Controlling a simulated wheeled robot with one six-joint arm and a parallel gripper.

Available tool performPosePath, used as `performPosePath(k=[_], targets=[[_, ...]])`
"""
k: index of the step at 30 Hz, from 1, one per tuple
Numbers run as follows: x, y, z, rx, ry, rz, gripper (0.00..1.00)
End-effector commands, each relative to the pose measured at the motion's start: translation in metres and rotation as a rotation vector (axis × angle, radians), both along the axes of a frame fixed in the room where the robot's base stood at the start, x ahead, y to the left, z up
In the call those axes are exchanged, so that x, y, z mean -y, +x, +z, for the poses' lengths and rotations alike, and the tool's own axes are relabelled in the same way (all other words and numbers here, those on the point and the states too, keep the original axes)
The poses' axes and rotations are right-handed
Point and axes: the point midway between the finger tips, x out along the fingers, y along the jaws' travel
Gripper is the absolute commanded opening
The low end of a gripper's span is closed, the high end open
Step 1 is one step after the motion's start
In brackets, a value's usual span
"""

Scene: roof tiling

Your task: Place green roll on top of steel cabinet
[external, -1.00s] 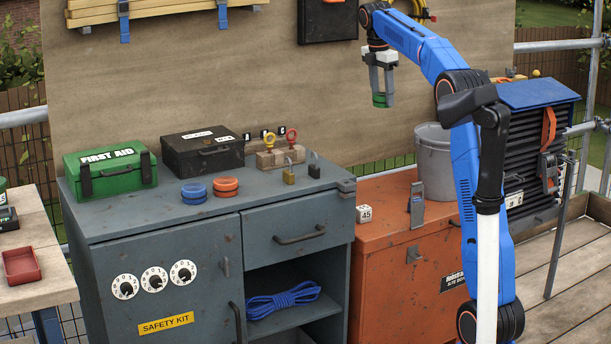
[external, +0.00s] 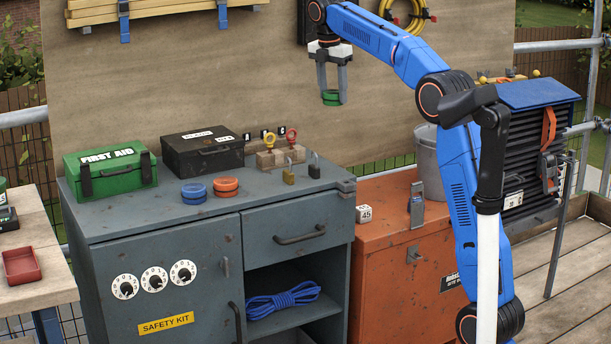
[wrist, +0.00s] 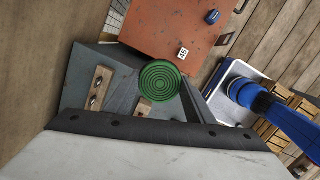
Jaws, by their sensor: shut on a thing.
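The green roll (external: 331,97) is held between the fingertips of my gripper (external: 332,92), which is shut on it. The roll hangs in the air, above and a little right of the steel cabinet (external: 115,222). In the wrist view the green roll (wrist: 160,81) shows as a ringed disc over the cabinet's grey top (wrist: 80,90). On the cabinet top sit a blue roll (external: 194,191) and an orange roll (external: 225,186), side by side near the middle.
A green first aid box (external: 110,171), a black case (external: 202,150) and a padlock block (external: 281,158) line the cabinet's back. The front right of its top is clear. An orange cabinet (external: 385,255) carrying a white 45 block (external: 363,213) stands to the right.

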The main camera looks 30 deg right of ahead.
Motion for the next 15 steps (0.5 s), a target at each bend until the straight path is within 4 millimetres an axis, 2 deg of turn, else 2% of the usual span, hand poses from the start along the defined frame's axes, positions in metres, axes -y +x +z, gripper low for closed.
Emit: performPosePath(k=[1,3,8,15], targets=[[-0.022,-0.003,0.000,0.000,0.000,0.036,0.24],[-0.049,-0.008,0.000,0.000,0.000,0.084,0.24],[-0.108,-0.022,0.001,0.001,0.000,0.193,0.24],[-0.195,-0.053,0.000,0.000,0.000,0.355,0.24]])
